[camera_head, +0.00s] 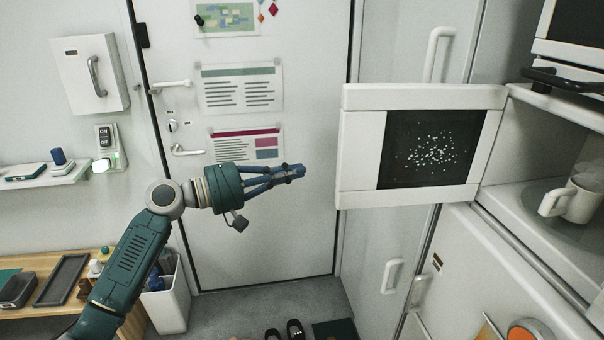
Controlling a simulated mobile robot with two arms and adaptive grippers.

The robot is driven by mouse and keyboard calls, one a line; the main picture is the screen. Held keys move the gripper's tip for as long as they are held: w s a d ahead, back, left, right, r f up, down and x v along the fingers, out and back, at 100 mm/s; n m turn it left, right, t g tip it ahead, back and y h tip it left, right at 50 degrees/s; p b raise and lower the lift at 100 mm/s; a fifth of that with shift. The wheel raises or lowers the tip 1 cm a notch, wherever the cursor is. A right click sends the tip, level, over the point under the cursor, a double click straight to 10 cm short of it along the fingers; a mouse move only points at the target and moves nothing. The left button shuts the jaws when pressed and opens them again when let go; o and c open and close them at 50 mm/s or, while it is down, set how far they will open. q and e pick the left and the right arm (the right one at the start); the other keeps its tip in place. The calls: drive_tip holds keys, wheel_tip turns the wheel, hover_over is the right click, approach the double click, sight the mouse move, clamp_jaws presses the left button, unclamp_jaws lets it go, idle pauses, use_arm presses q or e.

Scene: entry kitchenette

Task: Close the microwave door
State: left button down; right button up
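The white microwave door (357,150) stands wide open, swung out to the left of the cavity, with its dark speckled window facing me. The microwave (516,215) is at the right edge, its cavity open. A white mug (578,205) stands inside on the round plate. My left gripper (300,171) is left of the door, pointing right toward its free edge, with a gap between them. Its dark fingers lie close together, and nothing shows between them. My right gripper is not in view.
A white entry door (240,240) with posted papers is behind my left arm. A tall white cabinet (385,235) stands behind the microwave door. A bench (50,290) and a white bin (170,305) are at lower left. Shoes (296,329) lie on the floor. Another appliance (575,55) sits above the microwave.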

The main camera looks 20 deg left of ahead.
use_arm(q)
drive_tip(key=w+d+p, duration=0.3)
drive_tip(key=d+p, duration=0.2)
drive_tip(key=d, duration=0.2)
drive_tip(key=shift+d, duration=0.15)
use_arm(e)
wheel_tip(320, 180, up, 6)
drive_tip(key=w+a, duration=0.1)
use_arm(q)
drive_tip(key=shift+f, duration=0.1)
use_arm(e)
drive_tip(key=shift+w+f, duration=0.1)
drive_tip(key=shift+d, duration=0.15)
